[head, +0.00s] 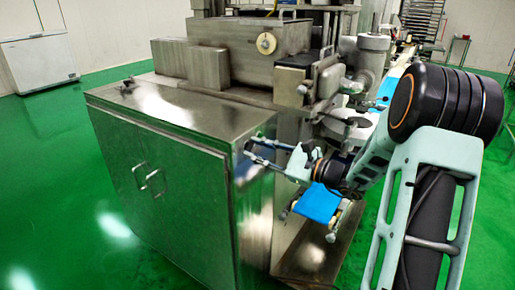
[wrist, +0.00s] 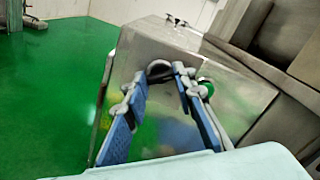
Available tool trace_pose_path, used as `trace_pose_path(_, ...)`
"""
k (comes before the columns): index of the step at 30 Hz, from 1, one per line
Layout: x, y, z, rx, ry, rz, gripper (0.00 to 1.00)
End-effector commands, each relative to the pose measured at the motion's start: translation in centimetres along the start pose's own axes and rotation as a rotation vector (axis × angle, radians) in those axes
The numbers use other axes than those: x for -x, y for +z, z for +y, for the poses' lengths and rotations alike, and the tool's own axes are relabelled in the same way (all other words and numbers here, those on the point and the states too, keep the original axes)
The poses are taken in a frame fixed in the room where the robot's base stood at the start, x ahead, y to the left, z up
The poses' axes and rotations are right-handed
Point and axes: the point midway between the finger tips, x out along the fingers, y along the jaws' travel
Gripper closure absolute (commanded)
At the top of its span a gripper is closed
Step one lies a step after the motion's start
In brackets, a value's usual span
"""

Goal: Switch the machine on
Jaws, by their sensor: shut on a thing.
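The machine is a steel unit with a boxy steel cabinet (head: 165,150) at its front left. My gripper (head: 252,151) reaches to the cabinet's right end face, near its upper corner. In the wrist view the fingers of my gripper (wrist: 160,73) are either side of a dark rounded knob (wrist: 158,68) on the steel face and are shut on it. The knob's lower part and its setting cannot be made out. A green round button (wrist: 206,88) shows just right of the right finger, partly hidden by it. In the head view my gripper hides both controls.
A blue conveyor belt (head: 318,203) lies below my forearm, right of the cabinet. A white chest freezer (head: 38,62) stands at the far left wall. The green floor (head: 50,190) left of the cabinet is clear.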

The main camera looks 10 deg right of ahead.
Motion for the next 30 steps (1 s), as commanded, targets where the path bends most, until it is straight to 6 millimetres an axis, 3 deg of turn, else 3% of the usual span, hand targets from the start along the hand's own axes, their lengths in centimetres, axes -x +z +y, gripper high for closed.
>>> trace_pose_path(30, 0.04, 0.36, -0.39, -0.908, 0.0, 0.0, 1.0)
